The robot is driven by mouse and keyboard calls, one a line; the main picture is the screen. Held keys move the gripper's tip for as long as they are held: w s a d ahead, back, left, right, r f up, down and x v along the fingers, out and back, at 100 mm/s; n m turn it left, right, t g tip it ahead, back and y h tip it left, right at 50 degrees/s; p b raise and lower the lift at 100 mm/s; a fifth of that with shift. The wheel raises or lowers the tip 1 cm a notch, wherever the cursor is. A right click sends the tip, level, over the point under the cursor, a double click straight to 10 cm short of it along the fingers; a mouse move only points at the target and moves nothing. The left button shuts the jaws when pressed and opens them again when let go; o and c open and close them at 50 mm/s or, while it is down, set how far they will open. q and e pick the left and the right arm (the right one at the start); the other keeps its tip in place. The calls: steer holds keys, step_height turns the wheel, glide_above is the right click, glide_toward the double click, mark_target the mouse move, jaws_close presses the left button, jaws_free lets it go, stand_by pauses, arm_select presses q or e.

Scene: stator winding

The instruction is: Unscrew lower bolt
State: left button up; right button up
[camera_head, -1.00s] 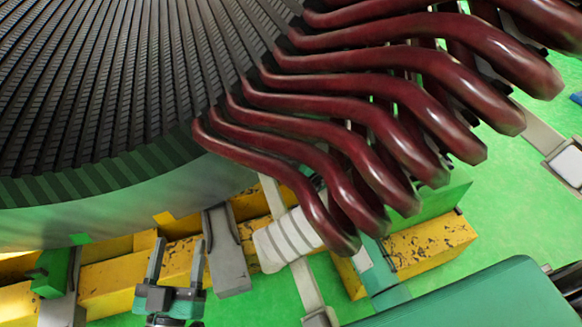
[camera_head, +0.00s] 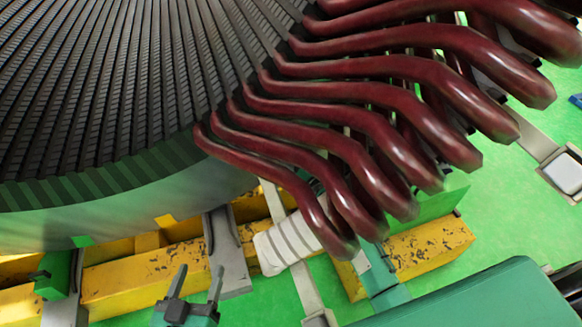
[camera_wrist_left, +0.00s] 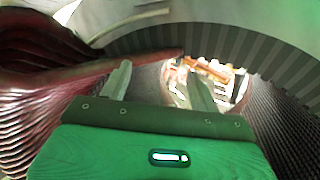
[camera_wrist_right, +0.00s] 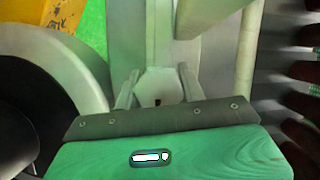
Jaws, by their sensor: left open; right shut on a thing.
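A pale grey bolt (camera_wrist_right: 160,86) with a small dark hole in its end shows in the right wrist view. My right gripper (camera_wrist_right: 157,76) has one finger on each side of it and is shut on it. The right gripper does not show in the head view, and the bolt cannot be made out there. My left gripper (camera_head: 196,283) is open and empty at the bottom of the head view, below the yellow base beam. In the left wrist view its fingers (camera_wrist_left: 160,80) stand wide apart with nothing between them.
The ribbed stator core (camera_head: 110,90) fills the upper left of the head view. Several dark red coil ends (camera_head: 345,150) stick out to its right. A white banded piece (camera_head: 285,243) and yellow beams (camera_head: 140,286) lie below. Green floor (camera_head: 515,195) is open at right.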

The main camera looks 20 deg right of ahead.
steer(key=shift+p, duration=0.3)
arm_select(q)
steer(key=f, duration=0.1)
steer(key=s+f+g, duration=0.2)
steer(key=shift+s+d+f, duration=0.2)
steer(key=shift+d+f, duration=0.15)
steer(key=shift+f, duration=0.05)
arm_select(e)
steer(key=o, duration=1)
steer(key=shift+c, duration=0.2)
arm_select(q)
steer(key=a+g+y+p, duration=0.1)
steer(key=a+g, duration=0.1)
steer(key=a, duration=0.1)
steer(key=a+g+y+p, duration=0.1)
steer(key=g, duration=0.1)
steer(key=shift+s+a+f+y+p, duration=0.3)
steer(key=shift+s+a+f+p, duration=0.05)
steer(key=shift+s+f, duration=0.05)
arm_select(e)
steer(key=v, duration=1.4)
steer(key=shift+a, duration=0.15)
